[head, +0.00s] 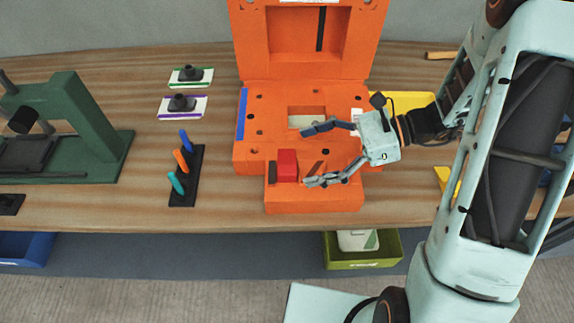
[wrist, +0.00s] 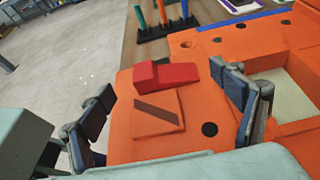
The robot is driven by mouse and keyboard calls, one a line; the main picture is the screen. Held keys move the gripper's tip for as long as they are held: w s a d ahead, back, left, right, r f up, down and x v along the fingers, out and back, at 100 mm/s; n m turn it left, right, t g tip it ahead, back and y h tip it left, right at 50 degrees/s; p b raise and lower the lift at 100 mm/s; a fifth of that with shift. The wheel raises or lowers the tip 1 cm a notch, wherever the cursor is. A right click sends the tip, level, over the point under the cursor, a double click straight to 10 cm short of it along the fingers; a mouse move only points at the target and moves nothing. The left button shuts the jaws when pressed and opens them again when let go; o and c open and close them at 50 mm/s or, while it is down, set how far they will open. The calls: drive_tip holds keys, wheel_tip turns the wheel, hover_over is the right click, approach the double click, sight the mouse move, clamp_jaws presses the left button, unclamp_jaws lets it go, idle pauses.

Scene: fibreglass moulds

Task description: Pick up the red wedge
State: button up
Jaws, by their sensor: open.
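The red wedge (head: 287,165) rests on the front ledge of the orange mould (head: 322,197), towards its left side. In the wrist view the wedge (wrist: 166,74) lies ahead, between the lines of the two fingers and beyond their tips. A small orange plate with a dark diagonal stripe (wrist: 158,114) lies just on the near side of it. My gripper (head: 318,156) is open and empty, reaching in from the right, with its fingers spread to the right of the wedge. The wrist view shows both fingers of my gripper (wrist: 172,98) wide apart. Nothing hides the wedge.
A black rack (head: 186,176) with blue, orange and teal handled tools stands left of the mould. A green press (head: 70,130) is at far left. The mould's raised orange lid (head: 255,40) stands behind. A yellow tray (head: 415,100) lies behind my gripper.

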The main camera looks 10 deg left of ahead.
sight(281, 162)
drive_tip(key=x, duration=0.4)
drive_tip(key=shift+w+a+f, duration=0.15)
drive_tip(key=shift+w+f, duration=0.05)
drive_tip(key=shift+f, duration=0.15)
drive_tip(key=shift+c, duration=0.4)
drive_tip(key=c, duration=1.3)
drive_tip(key=shift+o, duration=0.2)
